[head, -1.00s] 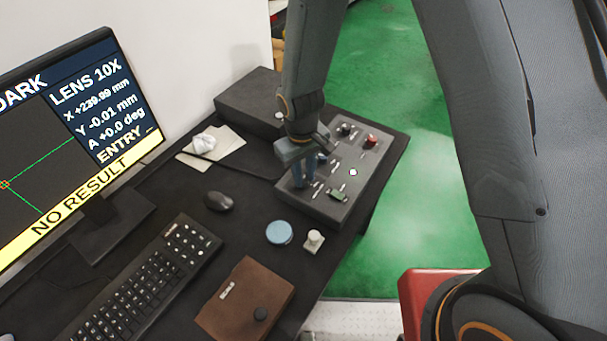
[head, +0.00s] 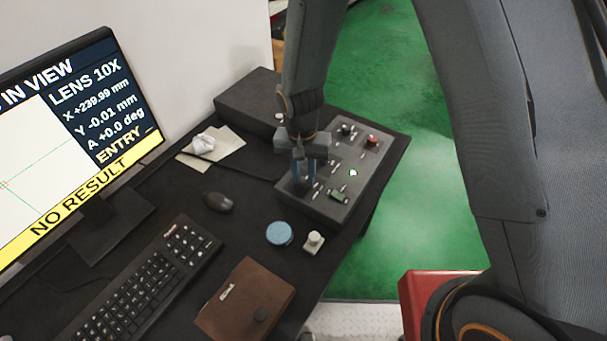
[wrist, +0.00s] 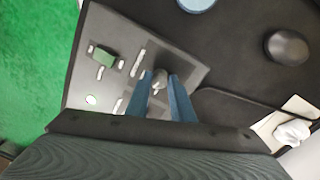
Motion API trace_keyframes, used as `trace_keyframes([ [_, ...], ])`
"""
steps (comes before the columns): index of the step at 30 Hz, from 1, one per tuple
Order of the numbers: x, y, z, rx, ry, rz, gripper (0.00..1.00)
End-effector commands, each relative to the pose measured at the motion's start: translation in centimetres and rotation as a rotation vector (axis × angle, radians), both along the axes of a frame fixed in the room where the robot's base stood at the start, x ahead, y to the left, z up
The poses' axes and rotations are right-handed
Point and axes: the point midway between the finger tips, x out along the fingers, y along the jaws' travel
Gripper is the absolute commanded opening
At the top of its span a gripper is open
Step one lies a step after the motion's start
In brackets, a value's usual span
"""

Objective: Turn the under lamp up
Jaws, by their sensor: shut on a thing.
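The grey control panel (head: 328,207) stands on the dark desk, with several knobs and labels on its top. My gripper (head: 304,184) is over the panel's near left part, its blue fingers pointing down. In the wrist view, my gripper (wrist: 160,88) is shut on a small grey knob (wrist: 159,78), with one finger on each side. In the head view the fingers hide that knob. The monitor (head: 72,130) shows a bright white picture area, with "IN VIEW" at the top and "NO RESULT" on a yellow band.
The panel also bears a green switch (head: 339,197) and a red button (head: 372,141). A mouse (head: 219,202), keyboard (head: 140,285), blue round lid (head: 279,233), small pale part (head: 314,242) and brown case (head: 246,302) lie on the desk. A dark box (head: 250,100) stands behind.

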Motion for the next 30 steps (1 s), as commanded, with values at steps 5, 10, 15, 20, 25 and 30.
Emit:
trace_keyframes([
  [5,0.32,0.10,0.14,0.004,-0.006,-0.041,0.00],
  [10,0.33,0.11,0.14,0.004,-0.007,-0.055,0.00],
  [15,0.35,0.11,0.15,0.004,-0.007,-0.055,0.00],
  [20,0.37,0.11,0.16,0.004,-0.007,-0.054,0.23],
  [25,0.24,0.09,0.11,0.002,-0.004,-0.053,0.40],
  [30,0.13,0.07,0.07,0.001,-0.003,-0.053,0.40],
])
